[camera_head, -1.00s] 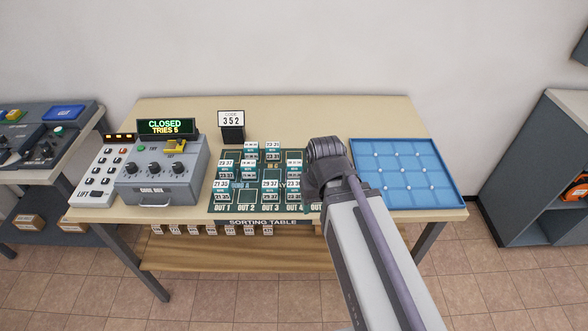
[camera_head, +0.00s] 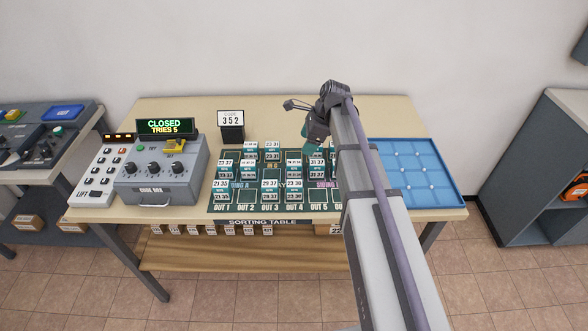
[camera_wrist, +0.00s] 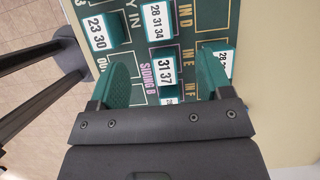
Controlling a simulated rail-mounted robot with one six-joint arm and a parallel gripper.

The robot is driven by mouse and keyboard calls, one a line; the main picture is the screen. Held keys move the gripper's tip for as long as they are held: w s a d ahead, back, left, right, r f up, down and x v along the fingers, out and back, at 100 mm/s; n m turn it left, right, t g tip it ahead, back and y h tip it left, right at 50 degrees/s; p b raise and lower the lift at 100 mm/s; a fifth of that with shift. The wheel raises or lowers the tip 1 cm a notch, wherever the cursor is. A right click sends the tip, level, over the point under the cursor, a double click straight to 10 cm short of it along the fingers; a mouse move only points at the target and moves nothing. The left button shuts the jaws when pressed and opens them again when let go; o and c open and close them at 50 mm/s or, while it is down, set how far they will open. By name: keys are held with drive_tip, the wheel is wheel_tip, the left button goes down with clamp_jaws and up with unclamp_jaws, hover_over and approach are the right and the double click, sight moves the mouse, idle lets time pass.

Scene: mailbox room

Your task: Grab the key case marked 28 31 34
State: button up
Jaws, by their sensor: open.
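The key case marked 28 31 34 (camera_wrist: 157,20) is green with a white label. It lies on the green board in the wrist view, at the top middle, just beyond my fingertips. My gripper (camera_wrist: 165,62) is open, with one green fingertip on each side of the case marked 31 37 (camera_wrist: 166,68). I cannot tell how high the fingers are above it. In the head view my gripper (camera_head: 311,139) is over the right part of the board. The 28 31 34 label cannot be made out there.
Another case marked 23 30 (camera_wrist: 97,30) lies left of the target case. A partly hidden case (camera_wrist: 226,62) lies by the right finger. The sorting table (camera_head: 375,115) also bears a blue tray (camera_head: 445,180), a code sign (camera_head: 231,119) and a grey control box (camera_head: 165,170).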

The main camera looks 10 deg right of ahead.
sight(295, 162)
drive_tip(key=b+x, duration=0.5)
drive_tip(key=shift+f, duration=0.45)
drive_tip(key=shift+a, duration=0.1)
drive_tip(key=b+x, duration=0.5)
drive_tip(key=shift+a+f, duration=0.1)
drive_tip(key=shift+f, duration=0.05)
drive_tip(key=shift+s+r, duration=0.1)
drive_tip(key=shift+r, duration=0.15)
drive_tip(key=c, duration=1)
drive_tip(key=shift+c, duration=0.2)
